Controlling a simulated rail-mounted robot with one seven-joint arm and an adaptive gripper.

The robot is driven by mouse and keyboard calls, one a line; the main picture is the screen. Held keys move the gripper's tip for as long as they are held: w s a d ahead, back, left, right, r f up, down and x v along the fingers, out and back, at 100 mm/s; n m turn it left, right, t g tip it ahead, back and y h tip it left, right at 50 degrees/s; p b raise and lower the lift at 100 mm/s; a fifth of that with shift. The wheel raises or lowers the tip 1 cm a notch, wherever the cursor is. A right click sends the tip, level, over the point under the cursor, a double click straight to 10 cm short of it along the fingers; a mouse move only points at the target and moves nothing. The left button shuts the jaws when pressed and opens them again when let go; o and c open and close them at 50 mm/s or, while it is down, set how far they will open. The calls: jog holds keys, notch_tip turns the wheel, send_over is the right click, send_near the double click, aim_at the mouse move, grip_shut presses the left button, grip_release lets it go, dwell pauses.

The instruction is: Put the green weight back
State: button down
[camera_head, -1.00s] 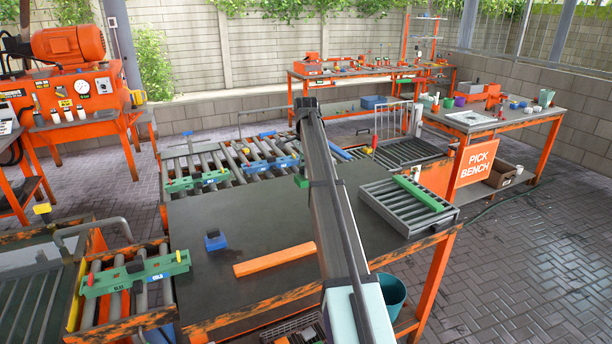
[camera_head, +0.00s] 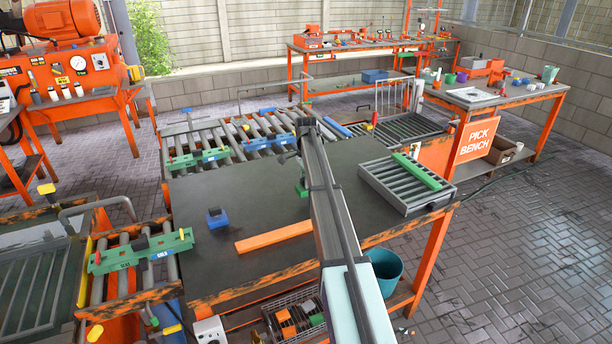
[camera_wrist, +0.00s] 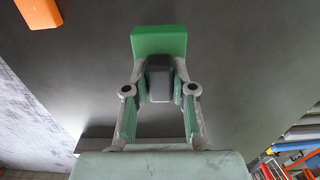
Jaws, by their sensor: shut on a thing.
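The green weight (camera_wrist: 158,40) is a green block with a dark grey knob. My gripper (camera_wrist: 160,90) is shut on this knob in the wrist view, with one finger on each side. In the head view the green weight (camera_head: 302,190) shows just left of my arm, over the dark bench top (camera_head: 345,225). I cannot tell whether it touches the bench. My arm hides part of the gripper. A blue weight (camera_head: 217,220) with a dark knob stands on the bench, left of the green one.
An orange plank (camera_head: 274,236) lies on the bench near its front. A roller tray with a green bar (camera_head: 417,172) sits at the right end. Green (camera_head: 199,158) and blue (camera_head: 264,143) bars lie on the rollers behind. A green labelled bar (camera_head: 140,252) lies at left.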

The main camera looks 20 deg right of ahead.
jog(key=shift+f+p, duration=0.3)
jog(key=shift+f, duration=1.2)
jog(key=shift+f, duration=0.1)
jog(key=c, duration=1)
grip_release()
jog(key=shift+o, duration=0.2)
notch_tip(320, 180, up, 12)
jog(key=b, duration=0.2)
jog(key=shift+b, duration=0.3)
